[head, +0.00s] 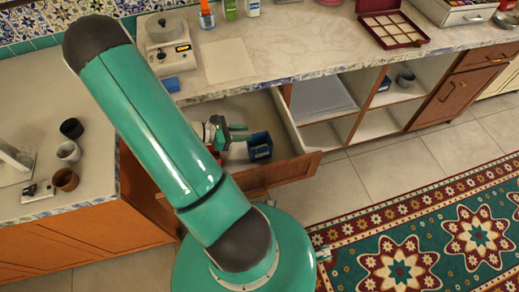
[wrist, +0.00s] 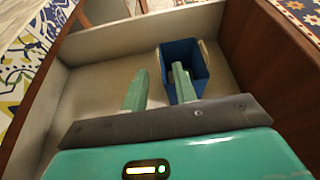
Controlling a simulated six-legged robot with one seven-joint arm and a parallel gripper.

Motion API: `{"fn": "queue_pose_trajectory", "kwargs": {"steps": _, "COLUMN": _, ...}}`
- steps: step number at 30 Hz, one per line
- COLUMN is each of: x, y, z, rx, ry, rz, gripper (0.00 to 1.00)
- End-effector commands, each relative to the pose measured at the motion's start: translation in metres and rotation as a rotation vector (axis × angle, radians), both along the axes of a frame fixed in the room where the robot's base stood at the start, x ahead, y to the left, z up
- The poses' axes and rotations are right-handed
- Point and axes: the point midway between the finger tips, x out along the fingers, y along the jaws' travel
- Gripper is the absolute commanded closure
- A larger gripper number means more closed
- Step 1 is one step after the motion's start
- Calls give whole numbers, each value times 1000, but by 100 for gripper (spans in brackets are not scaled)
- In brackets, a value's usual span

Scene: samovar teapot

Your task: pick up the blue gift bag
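The blue gift bag (head: 260,146) stands in the open drawer, near its right end in the head view. In the wrist view the bag (wrist: 198,56) is open-topped, with a pale handle at its right side. My gripper (head: 241,132) is over the drawer, just left of the bag in the head view. In the wrist view my gripper (wrist: 159,69) is open, with nothing between its two green fingers. The right finger overlaps the bag's opening; I cannot tell if it is inside or above it. The left finger is clear of the bag.
The drawer's wooden front (head: 280,174) and pale walls (wrist: 130,36) surround the bag. The marble counter (head: 290,45) is above and behind the drawer. Open shelves (head: 375,124) lie to the right. A side counter (head: 30,120) with several cups stands at left.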

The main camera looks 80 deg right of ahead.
Motion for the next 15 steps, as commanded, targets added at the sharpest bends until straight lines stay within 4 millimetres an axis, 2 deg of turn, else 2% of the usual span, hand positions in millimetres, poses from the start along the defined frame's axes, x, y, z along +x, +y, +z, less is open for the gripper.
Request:
{"fn": "queue_pose_trajectory", "kwargs": {"steps": 5, "x": -11, "y": -6, "z": -5, "rx": 1, "ry": 0, "rz": -2, "gripper": 72}}
{"fn": "queue_pose_trajectory", "kwargs": {"steps": 12, "x": -40, "y": -21, "z": -19, "rx": 1, "ry": 1, "rz": -3, "gripper": 72}}
{"fn": "queue_pose_trajectory", "kwargs": {"steps": 15, "x": -45, "y": -25, "z": -22, "rx": 1, "ry": -1, "rz": 0, "gripper": 72}}
